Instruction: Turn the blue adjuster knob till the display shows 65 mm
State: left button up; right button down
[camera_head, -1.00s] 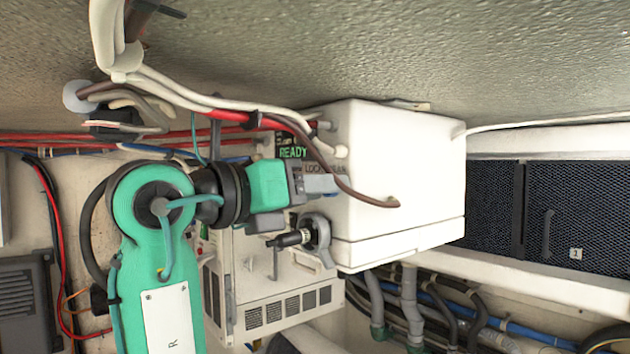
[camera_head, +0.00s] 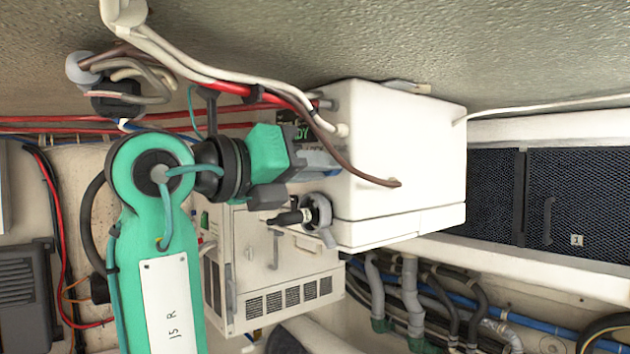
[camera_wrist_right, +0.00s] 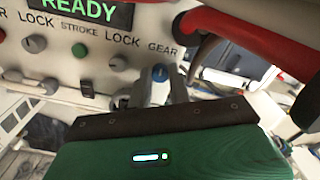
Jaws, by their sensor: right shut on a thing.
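The blue adjuster knob (camera_wrist_right: 159,72) sits at the lower edge of the pale control panel in the right wrist view, below the word GEAR. My right gripper (camera_wrist_right: 160,88) has its two grey fingers closed on either side of it. The display (camera_wrist_right: 85,11) reads READY in green, its top cut off; no mm figure shows. In the head view my right gripper (camera_head: 322,162) reaches the panel from the left, tilted, and hides the knob and much of the display (camera_head: 301,132). My left gripper is not in view.
A large white box (camera_head: 410,150) stands right beside my right gripper. A black-handled lever (camera_head: 292,217) sticks out just below it. Small grey knobs (camera_wrist_right: 35,44) and a green button (camera_wrist_right: 79,49) are on the panel.

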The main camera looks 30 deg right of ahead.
jog(key=shift+n+b, duration=3)
jog(key=shift+n, duration=1.8)
jog(key=c, duration=1.3)
grip_release()
jog(key=shift+w, duration=0.1)
